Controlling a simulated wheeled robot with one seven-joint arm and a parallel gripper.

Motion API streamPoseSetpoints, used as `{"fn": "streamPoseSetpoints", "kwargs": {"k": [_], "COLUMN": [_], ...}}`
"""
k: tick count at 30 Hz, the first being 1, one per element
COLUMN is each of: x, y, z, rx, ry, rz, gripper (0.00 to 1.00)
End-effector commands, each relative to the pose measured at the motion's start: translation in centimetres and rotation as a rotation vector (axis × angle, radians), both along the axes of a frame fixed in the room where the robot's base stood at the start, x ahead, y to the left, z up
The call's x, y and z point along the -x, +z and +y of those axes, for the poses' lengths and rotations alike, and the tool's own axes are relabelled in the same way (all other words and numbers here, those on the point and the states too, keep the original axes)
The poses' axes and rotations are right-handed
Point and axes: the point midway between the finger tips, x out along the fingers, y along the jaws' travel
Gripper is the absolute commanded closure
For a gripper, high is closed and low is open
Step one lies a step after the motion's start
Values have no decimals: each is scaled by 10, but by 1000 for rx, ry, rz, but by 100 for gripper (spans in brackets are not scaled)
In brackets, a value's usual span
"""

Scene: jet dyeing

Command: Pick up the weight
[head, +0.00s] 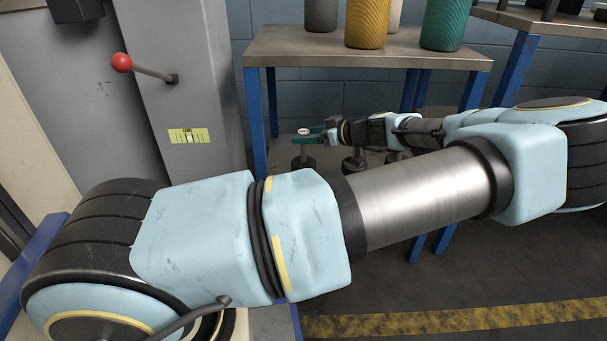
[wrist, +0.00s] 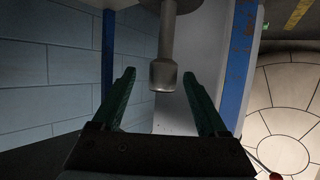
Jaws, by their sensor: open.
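A weight with a dark round base (head: 303,163) and a thin upright stem stands low beneath the table in the head view. In the wrist view its metal stem and knob (wrist: 165,75) show between my fingers, and part of its base is cut off at the top edge. My gripper (head: 308,135) is at the upper end of the stem in the head view. Its two green fingers are open in the wrist view (wrist: 160,85), with a visible gap on both sides of the knob. What the base stands on is hard to see.
More dark weights (head: 354,161) stand to the right, close under my forearm. The table (head: 290,48) with blue legs is above and behind, holding coloured yarn cones (head: 367,22). A grey post with a red-knobbed lever (head: 122,63) stands at left.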

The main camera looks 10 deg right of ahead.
Motion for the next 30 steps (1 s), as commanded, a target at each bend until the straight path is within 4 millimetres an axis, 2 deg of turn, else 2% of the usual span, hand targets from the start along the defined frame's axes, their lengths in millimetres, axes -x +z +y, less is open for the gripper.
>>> {"fn": "streamPoseSetpoints", "kwargs": {"k": [9,16,30], "x": [-29,-30,-30], "y": [-17,-16,-16], "z": [29,30,30], "rx": [0,0,0], "ry": [2,1,1], "rz": [1,2,2], "gripper": [24,24,77]}}
